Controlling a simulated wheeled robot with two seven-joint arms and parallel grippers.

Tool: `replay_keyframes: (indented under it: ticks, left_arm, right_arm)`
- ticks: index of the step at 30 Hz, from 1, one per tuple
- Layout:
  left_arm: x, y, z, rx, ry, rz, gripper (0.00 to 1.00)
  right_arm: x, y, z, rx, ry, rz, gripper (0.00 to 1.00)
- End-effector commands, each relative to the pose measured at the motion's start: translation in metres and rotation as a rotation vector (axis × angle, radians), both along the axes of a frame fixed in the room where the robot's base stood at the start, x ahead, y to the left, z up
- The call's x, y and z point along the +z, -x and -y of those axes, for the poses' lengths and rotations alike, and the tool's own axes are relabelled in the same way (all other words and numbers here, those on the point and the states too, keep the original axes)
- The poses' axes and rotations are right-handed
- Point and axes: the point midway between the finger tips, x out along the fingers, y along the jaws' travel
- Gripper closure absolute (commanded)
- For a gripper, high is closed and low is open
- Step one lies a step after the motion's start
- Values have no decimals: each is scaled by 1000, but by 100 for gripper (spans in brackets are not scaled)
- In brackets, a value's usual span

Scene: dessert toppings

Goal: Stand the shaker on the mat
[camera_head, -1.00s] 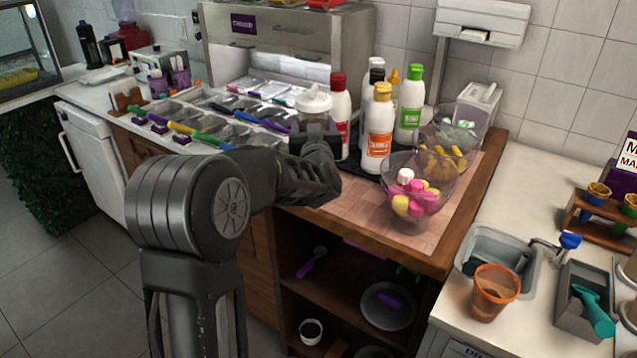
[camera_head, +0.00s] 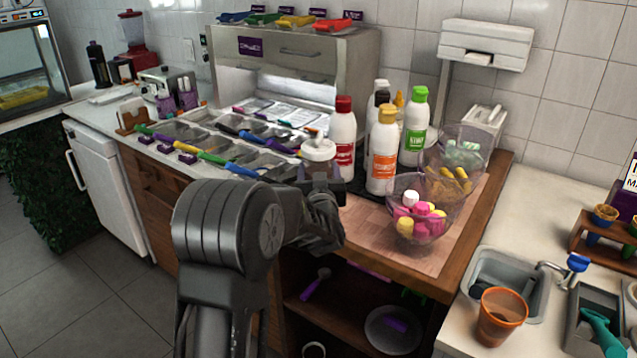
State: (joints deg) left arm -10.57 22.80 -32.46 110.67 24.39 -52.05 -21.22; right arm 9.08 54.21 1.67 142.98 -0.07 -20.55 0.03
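The shaker (camera_head: 318,152), a clear jar with a white lid, is upright at the front of the counter, left of the red-capped bottle. My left gripper (camera_head: 320,182) is around its lower part and appears shut on it; the wrist hides the fingertips and the shaker's base. A dark mat (camera_head: 366,190) lies under a group of bottles just right of the shaker; bottles and gripper cover much of it. I cannot tell whether the shaker touches any surface. My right gripper is not in view.
Bottles with red (camera_head: 343,140), orange-label (camera_head: 382,155) and green (camera_head: 414,130) markings crowd the mat. A glass bowl of sweets (camera_head: 420,215) stands right of them on a pinkish board (camera_head: 372,225). Topping trays (camera_head: 215,140) with coloured handles lie left. The board's front strip is clear.

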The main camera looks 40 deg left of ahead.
Motion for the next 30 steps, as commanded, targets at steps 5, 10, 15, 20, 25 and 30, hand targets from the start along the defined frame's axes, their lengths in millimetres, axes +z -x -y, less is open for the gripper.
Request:
replay_keyframes:
  ticks: [5,10,15,20,25,30]
  left_arm:
    - [-26,0,0,-1,-3,-5,94]
    - [-34,0,0,0,-1,-1,94]
    - [-33,0,0,-1,-1,0,94]
    - [-37,0,0,-1,0,-2,35]
    - [-37,0,0,-1,0,-2,21]
    - [-37,0,0,-1,0,-2,15]
  right_arm:
    - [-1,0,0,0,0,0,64]
    - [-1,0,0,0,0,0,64]
    - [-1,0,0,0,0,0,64]
    - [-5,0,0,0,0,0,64]
    - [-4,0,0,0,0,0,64]
    - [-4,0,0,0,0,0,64]
